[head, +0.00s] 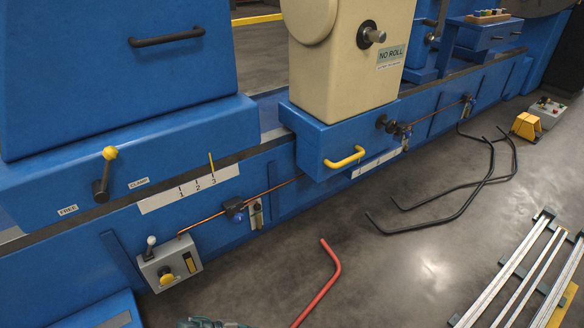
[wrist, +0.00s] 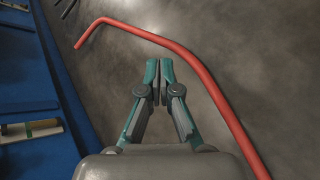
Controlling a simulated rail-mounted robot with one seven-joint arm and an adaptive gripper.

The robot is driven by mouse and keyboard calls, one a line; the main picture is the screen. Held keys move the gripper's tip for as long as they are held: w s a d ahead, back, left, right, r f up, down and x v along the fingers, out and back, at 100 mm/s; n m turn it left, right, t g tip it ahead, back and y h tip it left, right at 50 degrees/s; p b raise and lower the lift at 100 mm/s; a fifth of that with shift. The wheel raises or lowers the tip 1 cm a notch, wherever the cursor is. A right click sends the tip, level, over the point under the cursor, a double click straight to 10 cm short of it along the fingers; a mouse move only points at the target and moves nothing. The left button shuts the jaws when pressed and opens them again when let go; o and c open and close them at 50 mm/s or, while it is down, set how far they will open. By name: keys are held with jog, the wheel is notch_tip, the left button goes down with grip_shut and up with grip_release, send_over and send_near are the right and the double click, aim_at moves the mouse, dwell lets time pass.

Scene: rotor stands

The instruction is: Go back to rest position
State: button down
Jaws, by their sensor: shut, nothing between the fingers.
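My gripper (wrist: 159,82) is in the middle of the wrist view, with its teal and grey fingers together and nothing between them. It points at the dark floor. In the head view only a small teal part of my arm's end shows at the bottom edge; the fingers cannot be made out there.
A bent red bar (head: 327,272) is near the bottom of the head view; it also passes beside my gripper in the wrist view (wrist: 205,80). Blue machine bed (head: 285,207) runs along the left. Bent black bars (head: 470,195) and silver rails (head: 510,278) are at right. Open floor lies between.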

jog(key=s+d+r+m+g+y, duration=0.25)
jog(key=s+d+m+g, duration=0.2)
jog(key=d, duration=0.55)
jog(key=s+d+r+m+g+y, duration=0.2)
jog(key=s+d+m+g+y, duration=0.25)
jog(key=d, duration=0.55)
jog(key=s+d+r+m+g+y, duration=0.25)
jog(key=s+d+m+g, duration=0.2)
jog(key=d, duration=0.45)
jog(key=s+r+t+p, duration=0.1)
jog(key=r+p, duration=0.7)
jog(key=p, duration=1)
jog(key=s+r+t+p, duration=0.2)
jog(key=s+r+p, duration=0.2)
jog(key=r+p, duration=0.5)
jog(key=p, duration=0.8)
jog(key=shift+s+d+r+p, duration=0.25)
jog(key=shift+d+r+p, duration=0.05)
jog(key=shift+p, duration=0.1)
jog(key=shift+f, duration=0.1)
